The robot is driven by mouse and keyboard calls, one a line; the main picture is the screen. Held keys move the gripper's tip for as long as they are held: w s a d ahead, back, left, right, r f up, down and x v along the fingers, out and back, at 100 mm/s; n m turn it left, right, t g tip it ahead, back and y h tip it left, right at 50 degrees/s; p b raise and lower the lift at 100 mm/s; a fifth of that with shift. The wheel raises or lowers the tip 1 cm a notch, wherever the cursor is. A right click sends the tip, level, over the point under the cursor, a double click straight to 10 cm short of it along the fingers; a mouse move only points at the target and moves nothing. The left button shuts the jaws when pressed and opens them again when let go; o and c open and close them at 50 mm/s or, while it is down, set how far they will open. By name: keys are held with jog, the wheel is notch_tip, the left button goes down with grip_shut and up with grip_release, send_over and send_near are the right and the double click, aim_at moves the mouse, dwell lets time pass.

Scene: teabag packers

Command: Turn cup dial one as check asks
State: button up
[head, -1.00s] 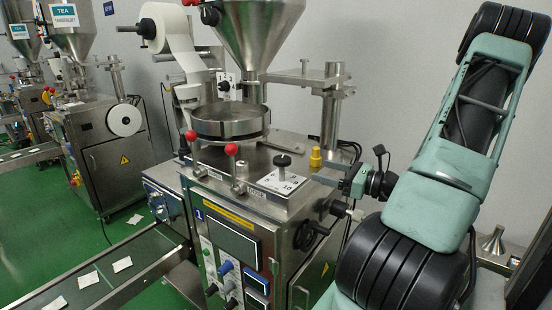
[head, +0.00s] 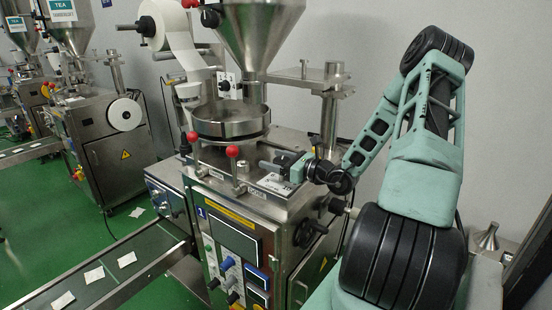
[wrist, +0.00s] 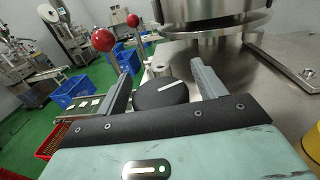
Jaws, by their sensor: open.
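Cup dial one is a black round knob (wrist: 160,95) with a white pointer line, seen in the wrist view. The line slants up to the right. My gripper (wrist: 162,72) is open, with one finger on each side of the knob; I cannot tell whether either finger touches it. In the head view my gripper (head: 276,166) is over the pale dial plate (head: 272,184) on top of machine 1, and the knob is hidden. Most of the plate's marks are covered too.
Two red ball levers stand close by, one at the front (head: 232,152) and one farther left (head: 192,137). A steel round pan (head: 230,128) sits behind the dial under the hopper (head: 258,35). A steel post (head: 330,115) stands behind my arm.

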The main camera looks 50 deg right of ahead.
jog(key=shift+c, duration=0.3)
jog(key=c, duration=0.9)
jog(key=shift+n+y, duration=0.3)
jog(key=shift+y, duration=0.1)
jog(key=n+g+y, duration=0.1)
jog(key=y, duration=0.1)
jog(key=n+y+p, duration=0.1)
jog(key=n+g+y, duration=0.1)
jog(key=y, duration=0.1)
jog(key=shift+s+a+n+g+y, duration=0.1)
jog(key=shift+a+n+g+y, duration=0.2)
jog(key=shift+n, duration=0.1)
jog(key=n+g+y, duration=0.1)
jog(key=g+y, duration=0.1)
jog(key=n+g+y, duration=0.1)
jog(key=n, duration=0.1)
jog(key=n+g+y, duration=0.2)
jog(key=shift+s+a+g+y, duration=0.3)
jog(key=shift+s+a, duration=0.05)
jog(key=shift+n, duration=0.3)
jog(key=o, duration=1)
jog(key=shift+c, duration=0.2)
